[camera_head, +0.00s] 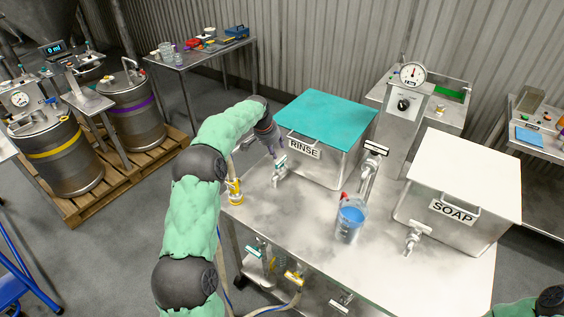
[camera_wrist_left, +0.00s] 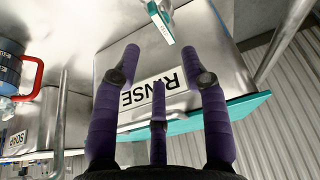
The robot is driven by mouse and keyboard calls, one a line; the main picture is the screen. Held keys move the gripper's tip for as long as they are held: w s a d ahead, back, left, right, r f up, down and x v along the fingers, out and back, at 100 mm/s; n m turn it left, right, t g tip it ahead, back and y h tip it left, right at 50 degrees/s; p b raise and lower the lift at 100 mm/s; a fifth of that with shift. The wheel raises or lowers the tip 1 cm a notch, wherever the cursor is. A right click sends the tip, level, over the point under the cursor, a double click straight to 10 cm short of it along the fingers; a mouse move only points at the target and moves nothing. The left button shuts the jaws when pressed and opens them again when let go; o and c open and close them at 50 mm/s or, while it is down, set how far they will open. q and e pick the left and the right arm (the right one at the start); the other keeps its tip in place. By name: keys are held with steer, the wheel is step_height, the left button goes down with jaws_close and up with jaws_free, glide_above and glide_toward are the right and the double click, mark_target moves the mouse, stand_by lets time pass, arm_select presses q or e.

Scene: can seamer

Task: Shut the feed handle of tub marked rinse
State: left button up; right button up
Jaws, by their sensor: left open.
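The tub marked RINSE (camera_head: 325,150) is a steel box with a teal lid, at the back left of the steel table. Its feed tap with a small pale handle (camera_head: 280,166) sticks out at the tub's lower left front. In the left wrist view the picture is turned over: the RINSE label is upside down, and a teal and white handle (camera_wrist_left: 160,22) shows at the top, beyond the fingertips. My left gripper (camera_head: 276,155) is close to the tap; its purple fingers (camera_wrist_left: 160,62) are spread and hold nothing. Contact with the handle cannot be told. My right gripper is out of view.
The SOAP tub (camera_head: 455,205) with a white lid and its own tap (camera_head: 412,238) stands at the right. A jug of blue liquid (camera_head: 349,222) and a gauge column (camera_head: 402,115) stand between the tubs. A yellow fitting (camera_head: 235,192) is at the table's left edge.

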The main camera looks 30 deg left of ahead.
mark_target(281, 161)
arm_select(q)
steer(key=b+x, duration=0.2)
steer(key=x, duration=0.8)
jaws_close()
